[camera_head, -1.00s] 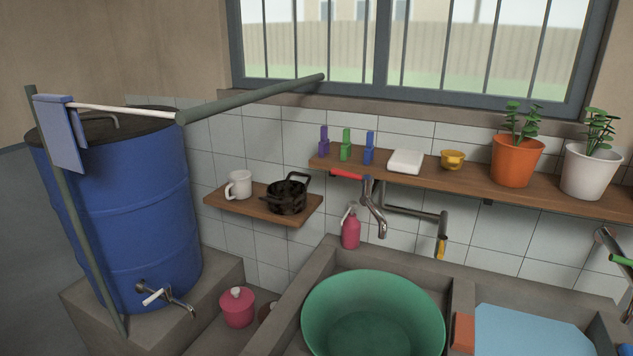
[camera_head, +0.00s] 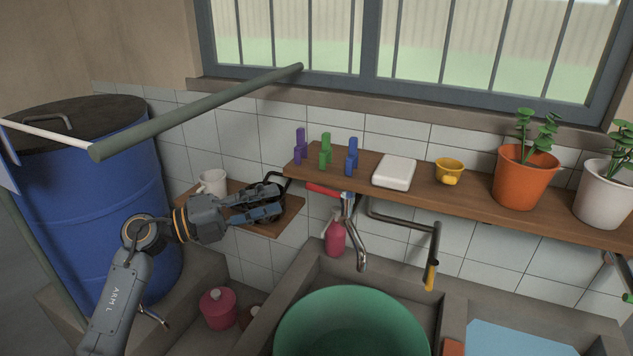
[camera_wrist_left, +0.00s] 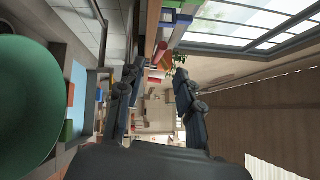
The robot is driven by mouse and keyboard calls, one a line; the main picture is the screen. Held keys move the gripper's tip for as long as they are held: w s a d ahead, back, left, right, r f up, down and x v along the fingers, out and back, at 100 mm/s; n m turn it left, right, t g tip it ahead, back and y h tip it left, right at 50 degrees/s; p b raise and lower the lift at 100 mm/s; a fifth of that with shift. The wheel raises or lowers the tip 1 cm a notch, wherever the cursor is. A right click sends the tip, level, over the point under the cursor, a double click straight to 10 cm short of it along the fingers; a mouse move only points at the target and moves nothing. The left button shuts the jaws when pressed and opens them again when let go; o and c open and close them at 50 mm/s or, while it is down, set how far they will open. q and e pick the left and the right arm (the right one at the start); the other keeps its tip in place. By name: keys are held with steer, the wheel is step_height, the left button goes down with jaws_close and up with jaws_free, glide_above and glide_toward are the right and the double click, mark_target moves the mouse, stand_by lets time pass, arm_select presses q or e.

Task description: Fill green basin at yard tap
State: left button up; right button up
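The green basin (camera_head: 352,325) sits in the left sink compartment, its lower part cut off by the picture's edge; it also shows at the left of the wrist view (camera_wrist_left: 25,105). A metal tap (camera_head: 360,248) with a red lever (camera_head: 325,190) hangs from the wall above and behind the basin. No water shows at its spout. My left gripper (camera_head: 278,203) is left of the red lever, in front of the black pot on the small shelf. Its fingers (camera_wrist_left: 157,70) are apart with nothing between them in the wrist view. My right gripper is out of view.
A yellow-tipped pipe (camera_head: 432,272) hangs right of the tap. A long wooden shelf (camera_head: 460,192) holds pegs, a white block, a yellow cup and potted plants. A pink bottle (camera_head: 335,238) stands behind the basin. A blue barrel (camera_head: 90,200) stands at left, a green pole (camera_head: 200,112) above.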

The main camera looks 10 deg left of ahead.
mark_target(316, 188)
arm_select(q)
steer(key=x, duration=0.3)
steer(key=p+x, duration=0.1)
steer(key=shift+d+r, duration=0.25)
steer(key=shift+r, duration=0.05)
steer(key=p+x, duration=0.1)
steer(key=x, duration=0.3)
steer(key=shift+w+d+f, duration=0.1)
steer(key=shift+w, duration=0.05)
steer(key=shift+p+x, duration=0.35)
steer(key=shift+x, duration=0.4)
steer(key=shift+f, duration=0.15)
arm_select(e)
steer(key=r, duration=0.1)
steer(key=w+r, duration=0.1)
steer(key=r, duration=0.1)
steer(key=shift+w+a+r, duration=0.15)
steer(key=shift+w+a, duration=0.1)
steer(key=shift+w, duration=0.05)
arm_select(q)
steer(key=shift+c, duration=0.2)
jaws_close()
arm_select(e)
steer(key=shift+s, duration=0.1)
